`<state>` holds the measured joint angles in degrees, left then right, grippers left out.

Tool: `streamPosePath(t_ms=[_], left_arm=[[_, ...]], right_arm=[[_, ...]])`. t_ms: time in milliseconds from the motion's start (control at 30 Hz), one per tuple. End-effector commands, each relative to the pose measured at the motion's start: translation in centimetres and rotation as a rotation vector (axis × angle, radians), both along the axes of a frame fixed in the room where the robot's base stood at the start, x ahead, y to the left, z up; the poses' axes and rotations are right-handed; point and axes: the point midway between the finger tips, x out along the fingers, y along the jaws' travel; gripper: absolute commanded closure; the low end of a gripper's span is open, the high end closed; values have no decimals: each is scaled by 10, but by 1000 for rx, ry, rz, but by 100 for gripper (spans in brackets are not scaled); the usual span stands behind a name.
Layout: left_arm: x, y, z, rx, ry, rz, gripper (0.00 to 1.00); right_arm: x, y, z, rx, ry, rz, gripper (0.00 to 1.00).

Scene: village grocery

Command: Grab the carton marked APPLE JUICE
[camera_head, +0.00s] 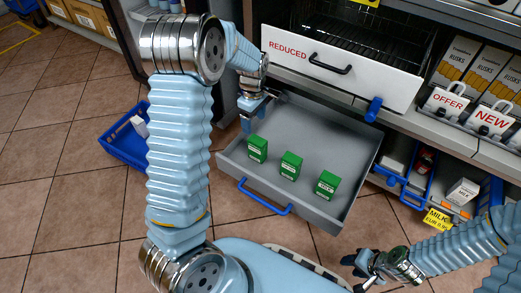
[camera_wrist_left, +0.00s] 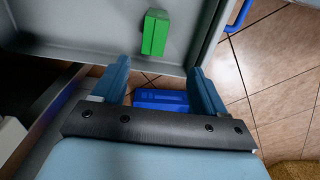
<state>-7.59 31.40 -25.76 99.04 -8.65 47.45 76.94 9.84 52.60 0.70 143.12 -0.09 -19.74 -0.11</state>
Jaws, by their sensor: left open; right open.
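Three green cartons with white label bands stand apart in an open grey drawer (camera_head: 238,171): a left carton (camera_head: 257,148), a middle carton (camera_head: 291,165) and a right carton (camera_head: 327,185). The lettering on them is too small to read, so I cannot tell which is marked APPLE JUICE. My left gripper (camera_head: 256,112) is open and empty at the drawer's left back corner, behind the left carton. One green carton (camera_wrist_left: 155,33) shows beyond its fingers in the left wrist view. My right gripper (camera_head: 356,270) is open and empty, low in front of the drawer's right side.
A REDUCED drawer front (camera_head: 340,72) hangs above the open drawer. A blue crate (camera_head: 125,143) stands on the floor at left. RUSKS boxes (camera_head: 486,72) and NEW and OFFER holders fill the right shelf. Blue bins (camera_head: 413,193) sit below. Tiled floor at left is mostly clear.

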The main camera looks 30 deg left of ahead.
Motion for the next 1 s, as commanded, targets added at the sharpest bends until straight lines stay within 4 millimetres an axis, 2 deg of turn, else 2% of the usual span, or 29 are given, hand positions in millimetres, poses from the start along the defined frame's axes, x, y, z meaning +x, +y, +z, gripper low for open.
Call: streamPosePath(t_ms=[33,167,400,667,1000], left_arm=[[0,0,-8,0,0,0,28],[-1,0,-26,-1,4,0,28],[0,-1,-76,-1,3,-1,28],[1,-1,-96,0,1,-1,28],[8,-6,-142,-1,0,0,28]], right_arm=[[0,0,-6,0,0,0,57],[0,0,-11,0,-1,-1,57],[1,0,-22,-1,-4,-3,57],[1,-1,-27,-1,-5,-4,57],[2,-1,-42,-2,-8,-5,57]])
